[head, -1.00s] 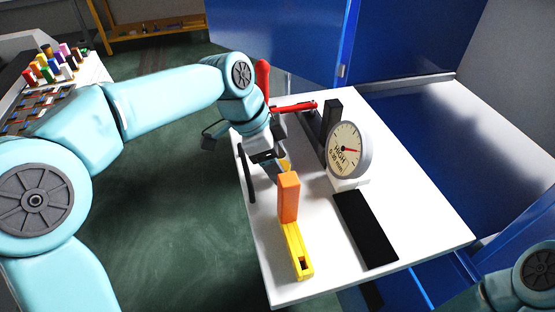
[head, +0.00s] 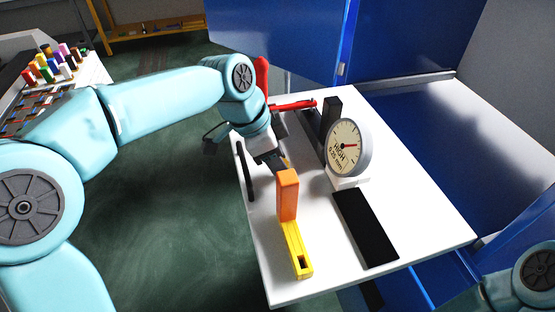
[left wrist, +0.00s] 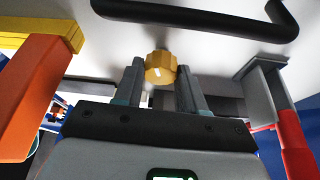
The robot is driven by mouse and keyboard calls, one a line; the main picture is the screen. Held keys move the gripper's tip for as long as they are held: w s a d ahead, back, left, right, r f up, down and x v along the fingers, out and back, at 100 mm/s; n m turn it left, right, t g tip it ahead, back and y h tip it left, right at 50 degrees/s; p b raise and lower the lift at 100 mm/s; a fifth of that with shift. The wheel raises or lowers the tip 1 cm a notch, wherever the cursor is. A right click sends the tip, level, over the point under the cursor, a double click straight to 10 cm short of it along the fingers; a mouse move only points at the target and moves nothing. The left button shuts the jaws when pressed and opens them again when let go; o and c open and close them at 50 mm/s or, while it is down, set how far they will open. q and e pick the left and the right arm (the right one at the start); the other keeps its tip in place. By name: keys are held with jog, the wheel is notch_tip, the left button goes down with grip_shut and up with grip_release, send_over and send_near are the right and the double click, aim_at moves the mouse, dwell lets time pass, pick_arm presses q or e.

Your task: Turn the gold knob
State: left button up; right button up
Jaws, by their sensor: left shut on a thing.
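The gold knob (left wrist: 160,68) is a faceted cap with a white mark on top, seen in the left wrist view. It sits between the fingers of my left gripper (left wrist: 160,85), which is shut on it. In the head view my left gripper (head: 281,163) reaches down at the left part of the white table, behind an orange block, and the knob is mostly hidden there. A round gauge (head: 347,148) with a red needle and the word HIGH stands to the right. My right gripper is out of view.
The orange block (head: 287,194) stands on a yellow bar (head: 297,250) close in front of the gripper. A black bar handle (left wrist: 200,15) passes near the knob. A red lever (head: 292,106) lies behind. A black plate (head: 365,228) lies right of the yellow bar.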

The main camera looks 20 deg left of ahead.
pick_arm(q)
jog(key=n, duration=0.2)
jog(key=n+t+y+b, duration=0.1)
jog(key=n, duration=0.2)
jog(key=shift+d+t, duration=0.1)
jog(key=shift+t, duration=0.2)
jog(key=n+y, duration=0.1)
jog(key=n, duration=0.1)
jog(key=n+y+b, duration=0.1)
jog(key=n, duration=0.2)
jog(key=shift+s+r+t+b, duration=0.1)
jog(key=shift+r+t+b, duration=0.05)
jog(key=shift+t+b, duration=0.2)
jog(key=shift+n, duration=0.3)
jog(key=o, duration=1.1)
jog(key=shift+d, duration=0.1)
jog(key=shift+c, duration=0.2)
jog(key=p+v, duration=0.1)
jog(key=v, duration=1.5)
jog(key=shift+s+d+r, duration=0.1)
jog(key=shift+s, duration=0.05)
